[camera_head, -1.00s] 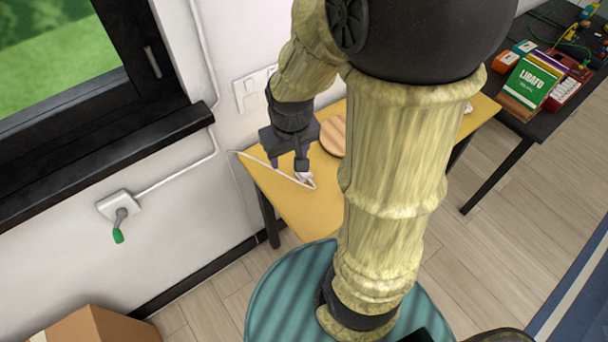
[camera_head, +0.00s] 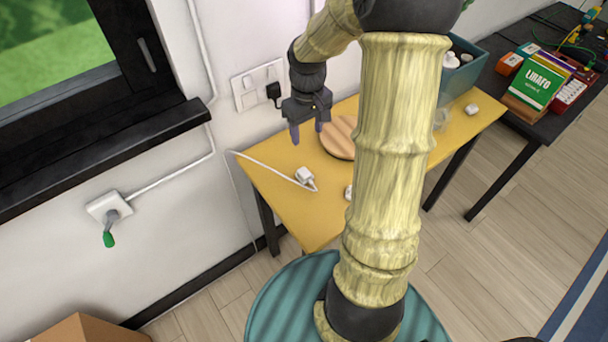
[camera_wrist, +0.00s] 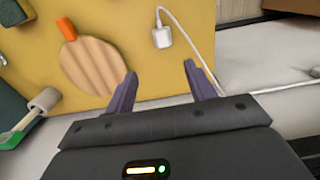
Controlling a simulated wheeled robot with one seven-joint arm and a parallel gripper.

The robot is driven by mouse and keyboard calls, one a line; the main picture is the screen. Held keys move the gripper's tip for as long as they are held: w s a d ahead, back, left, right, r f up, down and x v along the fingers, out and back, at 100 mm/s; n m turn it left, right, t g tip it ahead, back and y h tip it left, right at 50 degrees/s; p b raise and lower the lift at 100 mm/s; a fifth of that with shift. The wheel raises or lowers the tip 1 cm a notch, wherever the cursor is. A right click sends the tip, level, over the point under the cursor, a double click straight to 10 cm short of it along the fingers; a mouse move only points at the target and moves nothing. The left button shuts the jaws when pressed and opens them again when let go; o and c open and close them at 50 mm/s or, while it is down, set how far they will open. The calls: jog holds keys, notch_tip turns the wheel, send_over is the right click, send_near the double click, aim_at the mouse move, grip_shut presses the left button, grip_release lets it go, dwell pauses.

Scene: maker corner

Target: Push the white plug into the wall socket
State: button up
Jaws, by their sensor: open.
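The white plug (camera_head: 304,175) lies on the yellow table near its left end, with its white cable running to the left towards the wall. In the wrist view the plug (camera_wrist: 162,38) lies beyond my fingertips, apart from them. My gripper (camera_head: 308,131) is open and empty, raised above the table near the wall. Its two purple fingers also show spread in the wrist view (camera_wrist: 160,72). A white wall socket plate (camera_head: 248,90) is on the wall behind the table, left of my gripper. A black plug (camera_head: 273,91) sits at its right part.
A round wooden board (camera_head: 339,136) lies on the yellow table (camera_head: 278,206) near my gripper. A second wall socket (camera_head: 108,206), lower left, has a grey plug with a green end. A blue-grey bin (camera_head: 466,70) stands at the table's back. My arm hides part of the table.

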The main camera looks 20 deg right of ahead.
send_over(304, 172)
jog(key=f, duration=1.1)
jog(key=shift+s+d, duration=0.15)
jog(key=shift+d, duration=0.15)
jog(key=f, duration=0.5)
jog(key=shift+a+f, duration=0.1)
jog(key=shift+a, duration=0.15)
jog(key=c, duration=1)
